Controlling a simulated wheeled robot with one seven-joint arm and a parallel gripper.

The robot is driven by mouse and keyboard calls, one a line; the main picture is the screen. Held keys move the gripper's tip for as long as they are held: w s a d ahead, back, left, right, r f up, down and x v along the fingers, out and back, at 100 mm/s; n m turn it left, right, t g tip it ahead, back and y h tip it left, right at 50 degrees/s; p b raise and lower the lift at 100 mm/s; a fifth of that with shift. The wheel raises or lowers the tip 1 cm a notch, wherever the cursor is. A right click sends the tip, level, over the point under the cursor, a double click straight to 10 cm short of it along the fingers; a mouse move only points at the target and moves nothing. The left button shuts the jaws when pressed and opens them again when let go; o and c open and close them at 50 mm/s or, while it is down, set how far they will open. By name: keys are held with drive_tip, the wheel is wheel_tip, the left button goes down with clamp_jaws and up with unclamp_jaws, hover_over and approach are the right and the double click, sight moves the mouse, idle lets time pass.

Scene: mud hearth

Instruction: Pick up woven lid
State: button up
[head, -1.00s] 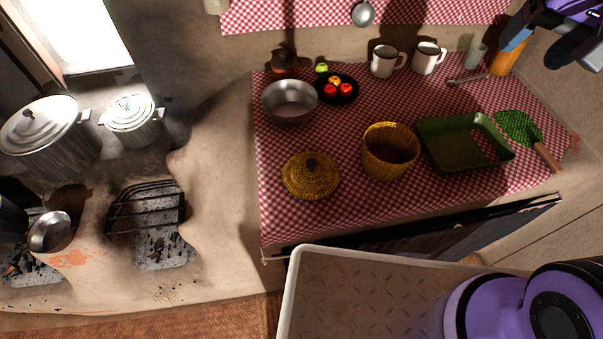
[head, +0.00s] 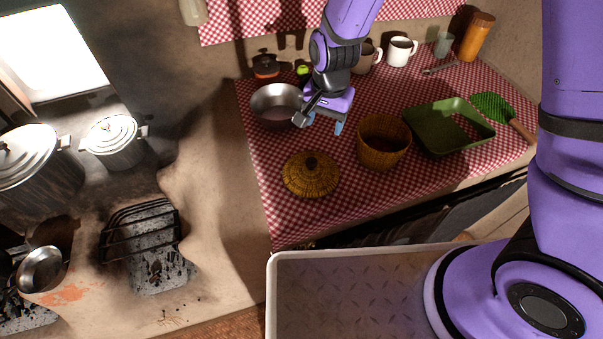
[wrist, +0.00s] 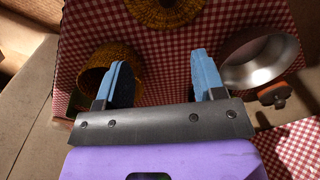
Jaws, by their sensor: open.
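The woven lid (head: 311,175) is a round yellow wicker disc with a dark knob on top. It lies on the red checked cloth, left of the woven basket (head: 383,143). In the wrist view the lid (wrist: 166,12) shows at the top, cut off by the frame edge. My gripper (head: 319,125) is above the cloth, behind the lid in the head view, between the metal bowl and the basket. Its two blue fingers stand apart with nothing between them, as the wrist view of my gripper (wrist: 164,80) shows.
A metal bowl (head: 277,101) stands behind the lid, close to my gripper. A green tray (head: 447,129) is right of the basket. Two mugs, including a white one (head: 401,51), stand at the back. The cloth left and in front of the lid is clear.

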sight(312, 161)
drive_tip(key=f, duration=0.1)
drive_tip(key=a+f, duration=0.2)
drive_tip(key=shift+s+a+f, duration=0.15)
drive_tip(key=shift+s+f, duration=0.2)
drive_tip(key=shift+s+a+f, duration=0.1)
drive_tip(key=shift+f, duration=2.6)
drive_tip(key=shift+a+f, duration=0.1)
drive_tip(key=shift+f, duration=2.55)
drive_tip(key=c, duration=1)
